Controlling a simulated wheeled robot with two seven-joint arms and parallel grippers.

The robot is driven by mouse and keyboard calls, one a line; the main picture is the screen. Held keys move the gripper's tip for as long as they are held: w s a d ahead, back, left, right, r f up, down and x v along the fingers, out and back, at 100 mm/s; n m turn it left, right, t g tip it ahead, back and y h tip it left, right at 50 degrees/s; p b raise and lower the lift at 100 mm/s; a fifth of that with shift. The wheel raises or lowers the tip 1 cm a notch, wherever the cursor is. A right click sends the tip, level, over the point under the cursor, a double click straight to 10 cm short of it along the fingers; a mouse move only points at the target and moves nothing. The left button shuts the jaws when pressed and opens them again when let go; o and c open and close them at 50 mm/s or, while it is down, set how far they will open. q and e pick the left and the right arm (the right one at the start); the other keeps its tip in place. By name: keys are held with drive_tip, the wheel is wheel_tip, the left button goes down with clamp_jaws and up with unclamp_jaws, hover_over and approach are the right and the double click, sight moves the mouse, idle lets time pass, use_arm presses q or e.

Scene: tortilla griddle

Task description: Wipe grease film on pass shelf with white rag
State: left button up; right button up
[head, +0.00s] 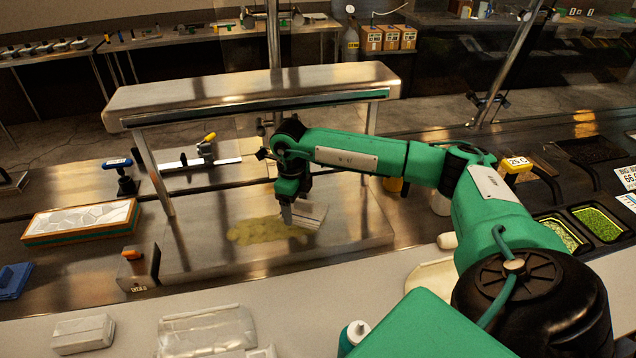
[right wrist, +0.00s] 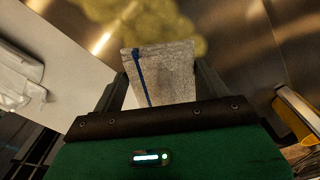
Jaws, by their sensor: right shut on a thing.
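My right gripper (head: 288,203) points down over the steel surface (head: 200,262) under the raised steel shelf (head: 250,88). It is shut on the white rag (head: 311,214), a folded cloth. In the right wrist view the rag (right wrist: 165,72) sits between the two fingers and shows a blue stripe. A yellowish grease film (head: 255,231) lies on the steel surface, mostly left of the rag. The film also shows in the right wrist view (right wrist: 170,22), just beyond the rag. Whether the rag touches the surface I cannot tell. My left gripper is not in view.
A small steel box with an orange top (head: 139,268) stands at the left edge of the surface. A shelf post (head: 152,175) rises behind it. A white-topped tray (head: 80,221) lies further left. Wrapped packs (head: 205,330) lie on the front counter. Green-filled pans (head: 597,223) are at right.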

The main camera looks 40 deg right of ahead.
drive_tip(key=d+m, duration=0.3)
drive_tip(key=m, duration=0.1)
drive_tip(key=w+d+m, duration=0.1)
drive_tip(key=d+m, duration=0.2)
drive_tip(key=m, duration=0.1)
drive_tip(key=w+d+m, duration=0.1)
drive_tip(key=d+m, duration=0.3)
drive_tip(key=shift+w+r, duration=0.15)
drive_tip(key=shift+f+b, duration=1.65)
drive_tip(key=shift+f, duration=0.75)
drive_tip(key=shift+f+b, duration=0.35)
drive_tip(key=shift+f, duration=0.25)
drive_tip(key=o, duration=0.7)
drive_tip(key=shift+r, duration=0.4)
